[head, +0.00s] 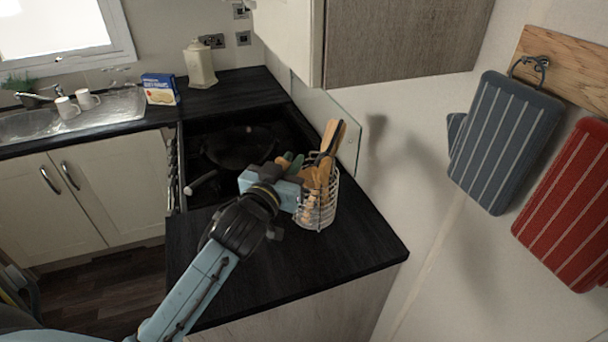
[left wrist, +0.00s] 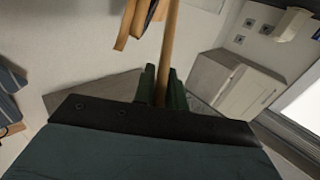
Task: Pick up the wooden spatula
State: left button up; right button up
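A white wire utensil basket (head: 318,212) stands on the dark counter, holding several wooden utensils. A flat wooden spatula (head: 331,136) rises above its rim, with a dark utensil close beside it. My left gripper (head: 291,162) is at the basket's left side, near the rim. In the left wrist view, a pale wooden shaft (left wrist: 168,45) runs between my green fingertips (left wrist: 161,88), which press close on both sides. It looks like the wooden spatula, but its ends are hidden or out of frame. My right gripper is not in view.
A dark hob with a black pan (head: 240,147) lies behind my left arm. A glass panel (head: 343,130) and the wall stand close behind the basket. A wall cupboard (head: 405,42) hangs above. The front counter (head: 330,260) is clear.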

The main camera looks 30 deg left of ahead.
pick_arm(q)
grip_shut()
jog(key=shift+r, duration=0.1)
